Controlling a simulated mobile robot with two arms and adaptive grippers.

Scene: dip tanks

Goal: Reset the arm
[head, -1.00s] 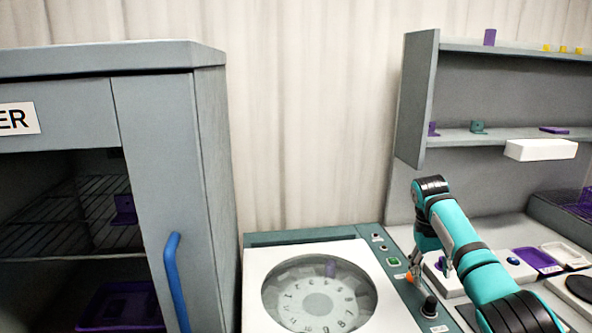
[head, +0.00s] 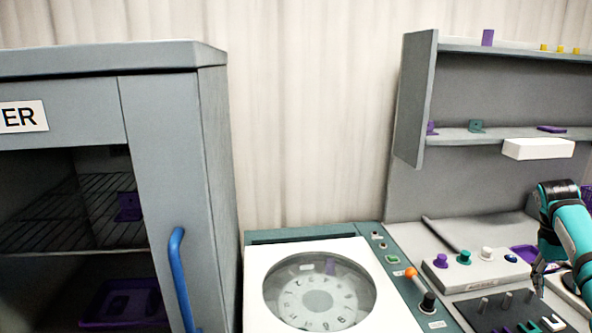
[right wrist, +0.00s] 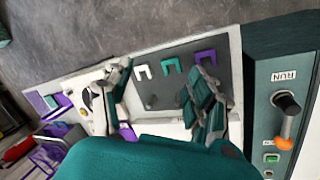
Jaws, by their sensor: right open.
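My right arm (head: 572,235) is teal and black and comes in from the right edge in the head view. Its gripper (head: 541,282) is open and empty, above the right end of the bench near a dark rack. In the right wrist view the two fingers (right wrist: 160,78) are spread wide, with a grey board bearing white, teal and purple U-shaped pieces (right wrist: 172,66) below and beyond them. My left gripper is not in view.
A machine with a round window (head: 318,293) and an orange-tipped knob (head: 411,272) stands at centre. A grey cabinet with a blue handle (head: 174,275) stands left. A shelf unit (head: 408,105) stands right. Coloured knobs (head: 464,257) line the bench.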

